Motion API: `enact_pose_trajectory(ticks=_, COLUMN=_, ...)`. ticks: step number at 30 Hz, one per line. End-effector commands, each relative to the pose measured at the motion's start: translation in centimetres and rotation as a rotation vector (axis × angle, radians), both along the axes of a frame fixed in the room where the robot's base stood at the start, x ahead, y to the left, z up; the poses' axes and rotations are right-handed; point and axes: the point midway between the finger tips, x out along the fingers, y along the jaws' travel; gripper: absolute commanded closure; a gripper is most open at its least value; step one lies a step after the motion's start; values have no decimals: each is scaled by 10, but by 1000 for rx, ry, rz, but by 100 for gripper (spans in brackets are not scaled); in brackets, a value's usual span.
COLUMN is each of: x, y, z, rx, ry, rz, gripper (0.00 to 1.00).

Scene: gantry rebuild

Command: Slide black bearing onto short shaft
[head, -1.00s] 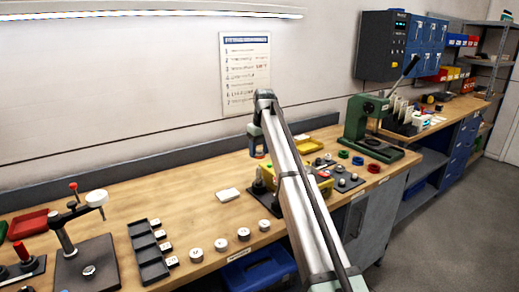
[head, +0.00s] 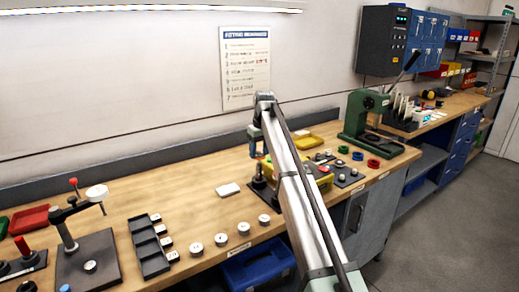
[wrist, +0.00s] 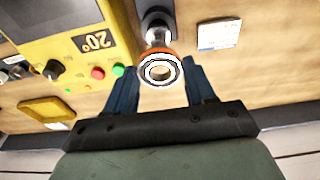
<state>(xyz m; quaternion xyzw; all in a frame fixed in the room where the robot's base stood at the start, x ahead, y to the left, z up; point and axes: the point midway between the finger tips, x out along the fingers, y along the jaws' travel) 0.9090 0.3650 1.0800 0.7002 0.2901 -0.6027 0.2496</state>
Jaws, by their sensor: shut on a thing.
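My gripper (wrist: 160,73) has its blue fingers on either side of a ring-shaped bearing (wrist: 160,71), seen face-on in the wrist view with a pale and dark face and an orange band. In the head view my gripper (head: 259,154) is above the dark fixture (head: 259,193) on the bench, with a bit of orange at its tips. A bright metal shaft (wrist: 156,33) on a dark base lies directly beyond the bearing in the wrist view. The bearing hides the near part of the shaft. I cannot tell whether they touch.
A yellow control box (wrist: 55,45) with buttons stands beside the shaft. A small white card (head: 228,190) lies left of the fixture. Several pale round parts (head: 221,240) line the bench's front edge. A green press (head: 366,125) stands to the right. The bench behind the card is clear.

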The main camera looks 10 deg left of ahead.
Motion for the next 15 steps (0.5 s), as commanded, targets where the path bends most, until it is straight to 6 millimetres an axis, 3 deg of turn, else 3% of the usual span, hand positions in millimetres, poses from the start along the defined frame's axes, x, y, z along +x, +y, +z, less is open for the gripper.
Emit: enact_pose_trajectory(ticks=15, x=0, y=0, z=-12, rx=1, ry=-1, rz=0, gripper=82)
